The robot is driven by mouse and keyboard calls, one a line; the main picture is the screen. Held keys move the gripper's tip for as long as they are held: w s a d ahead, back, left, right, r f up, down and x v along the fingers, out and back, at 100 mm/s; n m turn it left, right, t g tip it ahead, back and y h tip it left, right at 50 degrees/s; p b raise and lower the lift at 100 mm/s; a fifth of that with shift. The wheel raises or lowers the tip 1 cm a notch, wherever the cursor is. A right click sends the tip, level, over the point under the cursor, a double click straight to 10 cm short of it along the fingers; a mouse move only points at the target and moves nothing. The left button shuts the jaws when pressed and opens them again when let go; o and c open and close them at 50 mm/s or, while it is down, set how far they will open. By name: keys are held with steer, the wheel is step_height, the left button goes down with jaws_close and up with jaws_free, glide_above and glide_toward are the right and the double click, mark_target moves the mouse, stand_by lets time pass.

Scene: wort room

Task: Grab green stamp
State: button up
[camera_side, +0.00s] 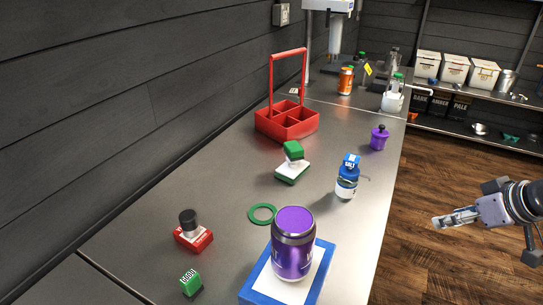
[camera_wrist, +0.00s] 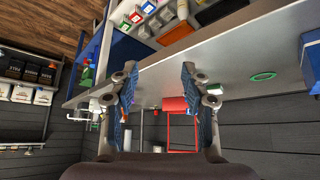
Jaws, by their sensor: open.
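A stamp-like piece with a green block-shaped top (camera_side: 293,151) and a white, green-edged base (camera_side: 292,171) stands mid-table in the side view. A small green block with pale lettering (camera_side: 191,283) sits at the table's near end. I cannot tell for certain which one is the green stamp. My gripper (camera_side: 455,218) is at the right, off the table's right edge and apart from both. In the wrist view my gripper (camera_wrist: 158,68) has its two fingers spread, with nothing held between them. I cannot clearly pick out either green piece there.
A purple can (camera_side: 293,246) stands on a blue-edged mat (camera_side: 323,262). A blue-topped bottle (camera_side: 347,178), green ring (camera_side: 262,214), red-based piece with a black knob (camera_side: 192,238), purple jar (camera_side: 379,138) and red carrier (camera_side: 286,122) share the table. A wall runs along the left.

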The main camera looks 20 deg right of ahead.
steer(key=w+a+r+m+g+y, duration=0.25)
steer(key=w+a+g+y, duration=0.2)
steer(key=a, duration=0.75)
steer(key=w+a+r+m+g+y, duration=0.25)
steer(key=w+a+m+y, duration=0.2)
steer(key=a, duration=0.65)
steer(key=w+a+r+m+g+y, duration=0.15)
steer(key=w+a+g+y, duration=0.35)
steer(key=a, duration=0.7)
steer(key=a+f+m+g, duration=0.2)
steer(key=a+f+g, duration=0.3)
steer(key=a, duration=0.4)
steer(key=g, duration=0.1)
glide_toward(195, 271)
steer(key=shift+f+x, duration=0.2)
steer(key=shift+x, duration=1.05)
steer(key=shift+s+a+f, duration=0.1)
steer(key=shift+a, duration=0.1)
steer(key=shift+x, duration=3.55)
jaws_close()
